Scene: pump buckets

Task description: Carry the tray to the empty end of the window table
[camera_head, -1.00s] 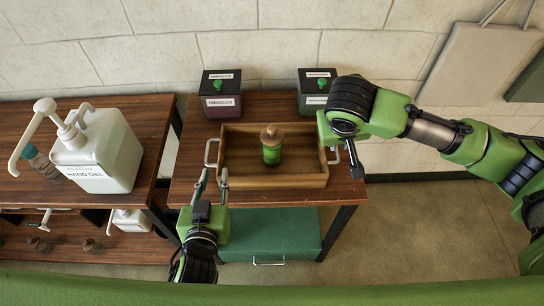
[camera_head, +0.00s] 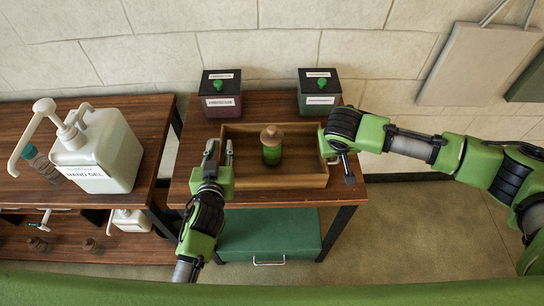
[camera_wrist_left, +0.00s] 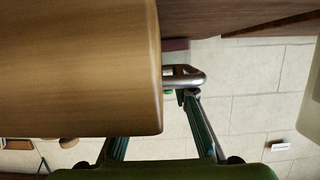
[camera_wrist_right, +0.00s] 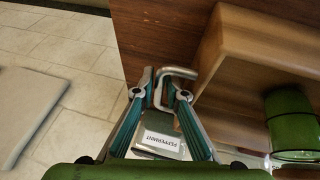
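The wooden tray (camera_head: 300,182) sits on the dark wooden table. A green bottle with a brown cap (camera_head: 271,150) stands upright in it. My left gripper (camera_head: 219,152) is at the tray's left side, fingers apart. In the left wrist view, the metal handle (camera_wrist_left: 188,77) is by one fingertip, and the tray wall hides part of the other finger. My right gripper (camera_head: 342,165) is at the tray's right side. In the right wrist view, its fingers are apart with the right handle (camera_wrist_right: 178,73) between their tips.
Two dark labelled boxes with green knobs, one on the left (camera_head: 220,95) and one on the right (camera_head: 318,92), stand behind the tray. A white hand gel pump bottle (camera_head: 98,155) stands on another table at left. A green box (camera_head: 268,235) sits below.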

